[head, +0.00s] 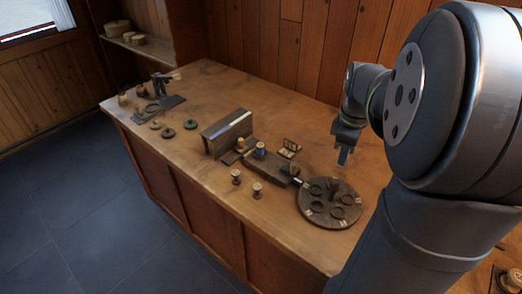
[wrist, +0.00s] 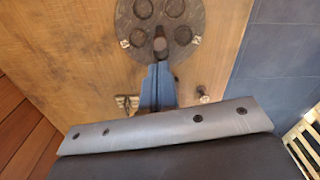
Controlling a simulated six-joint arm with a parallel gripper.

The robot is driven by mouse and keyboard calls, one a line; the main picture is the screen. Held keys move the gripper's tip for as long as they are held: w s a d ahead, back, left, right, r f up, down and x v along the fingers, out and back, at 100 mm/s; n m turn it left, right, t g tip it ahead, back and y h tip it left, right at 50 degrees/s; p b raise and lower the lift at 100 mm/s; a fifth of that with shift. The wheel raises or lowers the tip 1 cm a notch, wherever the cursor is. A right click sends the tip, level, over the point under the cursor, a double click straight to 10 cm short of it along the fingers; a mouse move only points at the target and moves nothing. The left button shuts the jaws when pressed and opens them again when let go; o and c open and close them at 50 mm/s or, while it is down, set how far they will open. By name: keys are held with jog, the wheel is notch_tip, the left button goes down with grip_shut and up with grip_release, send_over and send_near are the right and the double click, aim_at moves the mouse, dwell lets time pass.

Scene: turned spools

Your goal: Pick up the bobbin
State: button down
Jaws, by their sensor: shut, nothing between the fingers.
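Several small turned spools stand on the wooden bench. One wound with blue (head: 260,151) stands by a dark block near the middle, and a pale one (head: 241,144) is close to its left. Two more pale spools, one (head: 236,177) and another (head: 257,190), stand nearer the front edge. I cannot tell which of them is the bobbin. My gripper (head: 343,157) is shut and empty, above the bench to the right of the spools. In the wrist view its blue fingers (wrist: 158,82) are together, pointing toward the round board, with a small pale piece (wrist: 203,95) to their right.
A dark round board (head: 325,218) with ring-shaped recesses lies at the right of the bench (head: 205,85). A block with a pale metal top (head: 227,130) stands mid-bench. A small slotted rack (head: 290,148) lies behind. A dark stand (head: 160,100) is at the far left.

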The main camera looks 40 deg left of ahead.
jog(key=c, duration=1.3)
grip_release()
jog(key=shift+c, duration=0.2)
notch_tip(320, 180, up, 4)
jog(key=m, duration=0.4)
send_over(261, 145)
notch_tip(261, 145, down, 16)
jog(key=shift+f, duration=0.25)
